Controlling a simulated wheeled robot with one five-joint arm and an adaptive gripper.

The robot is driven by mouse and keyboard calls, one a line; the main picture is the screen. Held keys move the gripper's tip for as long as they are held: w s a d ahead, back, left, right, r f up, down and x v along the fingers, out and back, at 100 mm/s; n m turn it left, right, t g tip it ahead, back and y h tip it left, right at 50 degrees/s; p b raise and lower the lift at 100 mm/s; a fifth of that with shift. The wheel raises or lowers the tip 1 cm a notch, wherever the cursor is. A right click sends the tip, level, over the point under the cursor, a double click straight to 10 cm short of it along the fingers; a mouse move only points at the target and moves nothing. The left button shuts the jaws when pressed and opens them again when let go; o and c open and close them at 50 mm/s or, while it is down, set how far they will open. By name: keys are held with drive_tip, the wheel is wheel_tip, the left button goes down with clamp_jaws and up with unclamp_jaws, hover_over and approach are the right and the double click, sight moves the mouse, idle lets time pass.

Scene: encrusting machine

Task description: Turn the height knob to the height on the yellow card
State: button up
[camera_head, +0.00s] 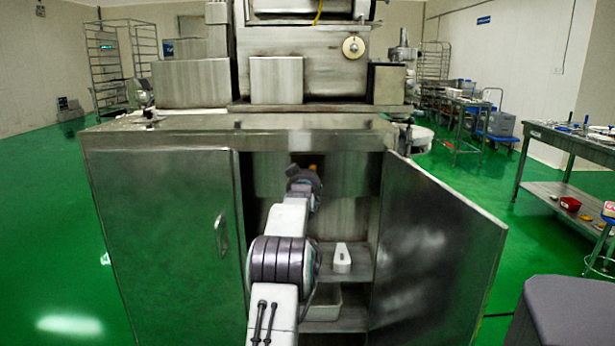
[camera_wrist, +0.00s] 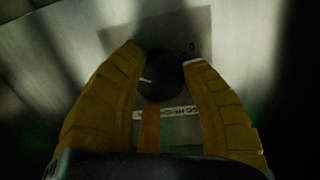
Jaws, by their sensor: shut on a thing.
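In the wrist view, a dark round knob (camera_wrist: 165,80) is on a grey metal panel. It has a small pale mark on its left part. My gripper (camera_wrist: 161,64) has its two yellow fingers on either side of the knob and is shut on it. A pale strip with small dark print (camera_wrist: 178,111) lies below the knob, and an orange-brown upright strip (camera_wrist: 150,128) crosses it. I cannot tell whether this is a card. In the head view, my arm reaches into the open cabinet and the knob is hidden. No readable yellow card shows.
The steel cabinet (camera_head: 165,240) has its right door (camera_head: 435,240) swung open. Inside, a white container (camera_head: 342,258) stands on a shelf, with a pale tray (camera_head: 322,303) below. A side table (camera_head: 570,135) stands at the right. Green floor is clear at the left.

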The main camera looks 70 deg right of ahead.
drive_tip(key=shift+w, duration=0.1)
drive_tip(key=o, duration=1.2)
drive_tip(key=shift+a, duration=0.1)
drive_tip(key=shift+v, duration=5.9)
drive_tip(key=shift+f, duration=0.1)
